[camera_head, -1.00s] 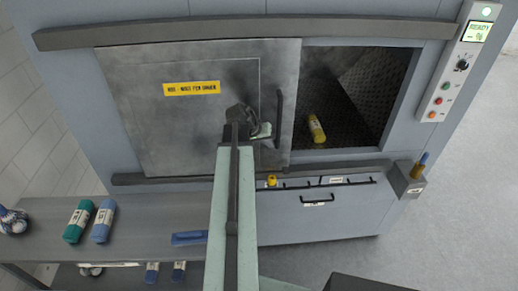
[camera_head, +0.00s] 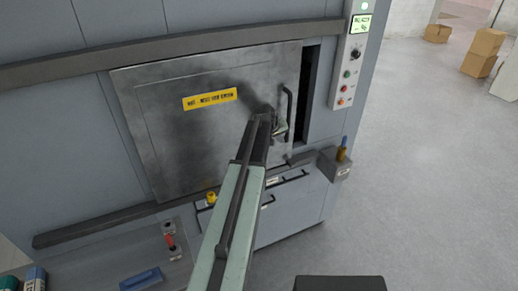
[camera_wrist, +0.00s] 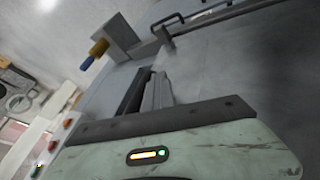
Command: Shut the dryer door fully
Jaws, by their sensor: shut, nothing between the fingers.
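The dryer door (camera_head: 170,130) is a grey sliding metal panel with a yellow label, hung between two dark rails. It covers most of the opening. A narrow dark gap (camera_head: 308,95) stays between its right edge and the frame. The dark vertical door handle (camera_head: 287,108) is near that edge. My gripper (camera_head: 279,130) is shut and empty, just left of the handle's lower part; I cannot tell whether it touches it. In the wrist view the closed fingers (camera_wrist: 157,92) are partly hidden behind my gripper's body.
The control panel (camera_head: 350,60) is right of the opening. A small grey holder (camera_head: 335,165) with a blue and yellow tool juts out below it. A drawer front (camera_head: 290,205) is under the door. A bench (camera_head: 90,270) stands lower left.

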